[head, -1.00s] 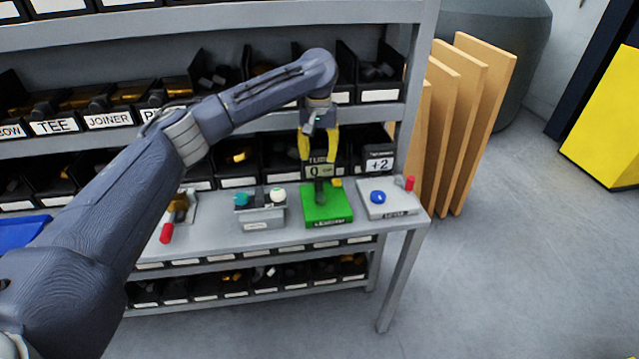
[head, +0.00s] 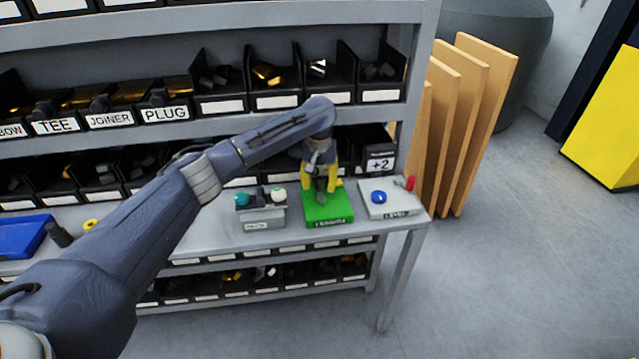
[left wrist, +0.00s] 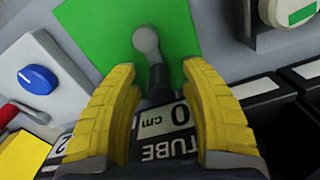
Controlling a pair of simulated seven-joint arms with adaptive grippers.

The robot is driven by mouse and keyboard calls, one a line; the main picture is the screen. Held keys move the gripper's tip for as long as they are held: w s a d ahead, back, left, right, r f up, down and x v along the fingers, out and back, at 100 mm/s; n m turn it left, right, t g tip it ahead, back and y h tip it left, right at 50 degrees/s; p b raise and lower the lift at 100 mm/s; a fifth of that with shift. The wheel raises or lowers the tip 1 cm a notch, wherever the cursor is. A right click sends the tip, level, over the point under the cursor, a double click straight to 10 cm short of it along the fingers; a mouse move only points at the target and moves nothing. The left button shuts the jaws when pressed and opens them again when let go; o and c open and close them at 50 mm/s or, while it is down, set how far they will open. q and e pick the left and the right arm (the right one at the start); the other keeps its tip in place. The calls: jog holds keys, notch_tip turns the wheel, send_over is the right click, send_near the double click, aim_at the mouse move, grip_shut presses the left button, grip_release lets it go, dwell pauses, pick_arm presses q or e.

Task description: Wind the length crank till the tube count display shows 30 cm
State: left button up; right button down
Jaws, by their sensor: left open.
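My left gripper (head: 320,190) is open, pointing down over the green base. Its yellow fingers (left wrist: 158,75) lie on either side of the crank arm in the left wrist view, with the knob just past the tips. I cannot tell whether they touch it.
A grey panel with a blue knob (head: 378,197) and red handle (head: 410,183) is right of the green base, below a +2 display (head: 380,163). A grey box (head: 262,212) with teal and white knobs is left. Bin shelves stand behind; wooden boards (head: 480,120) lean at right.

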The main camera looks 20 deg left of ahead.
pick_arm(q)
jog(key=shift+c, duration=0.5)
grip_shut()
jog(key=shift+d+m, duration=0.1)
jog(key=shift+m, duration=0.2)
